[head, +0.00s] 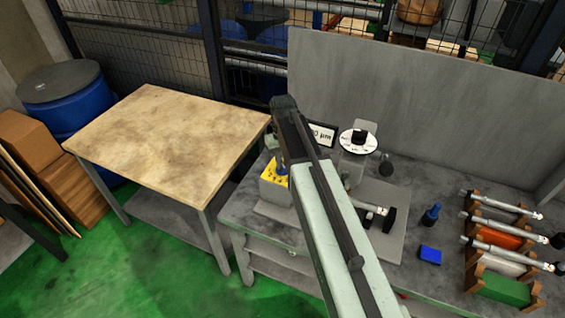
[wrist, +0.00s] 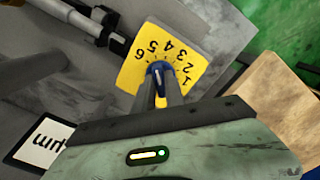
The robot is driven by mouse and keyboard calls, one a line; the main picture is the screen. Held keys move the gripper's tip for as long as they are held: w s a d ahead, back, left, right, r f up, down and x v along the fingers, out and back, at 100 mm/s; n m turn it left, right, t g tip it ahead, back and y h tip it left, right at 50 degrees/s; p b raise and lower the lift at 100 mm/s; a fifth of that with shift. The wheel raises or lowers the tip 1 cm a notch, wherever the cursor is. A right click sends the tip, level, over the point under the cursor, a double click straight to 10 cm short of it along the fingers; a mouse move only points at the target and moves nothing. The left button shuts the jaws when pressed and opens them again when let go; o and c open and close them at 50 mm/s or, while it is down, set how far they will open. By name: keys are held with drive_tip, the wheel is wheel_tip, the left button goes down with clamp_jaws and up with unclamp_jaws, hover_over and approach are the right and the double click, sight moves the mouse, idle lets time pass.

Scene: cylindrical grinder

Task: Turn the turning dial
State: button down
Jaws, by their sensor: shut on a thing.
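The turning dial is a blue knob (wrist: 157,69) on a yellow plate (wrist: 138,65) printed with the numbers 1 to 6 in an arc. In the wrist view, my gripper (wrist: 161,83) reaches onto the knob and is shut on it. The fingers hide part of the knob, so its exact pointing direction is hard to read. In the head view, the yellow plate (head: 270,177) sits on a grey housing at the left of the workbench, partly behind my arm.
A display reading in µm (head: 321,134) and a white round disc with a black knob (head: 358,142) stand right of the dial. A blue block (head: 430,255) and racked shafts (head: 505,203) lie further right. A wooden-topped table (head: 165,140) stands left.

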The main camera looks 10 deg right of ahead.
sight(283, 164)
idle(0.4)
drive_tip(key=c, duration=1.4)
unclamp_jaws()
wheel_tip(283, 164, up, 8)
drive_tip(key=p, duration=0.8)
drive_tip(key=shift+f, duration=0.15)
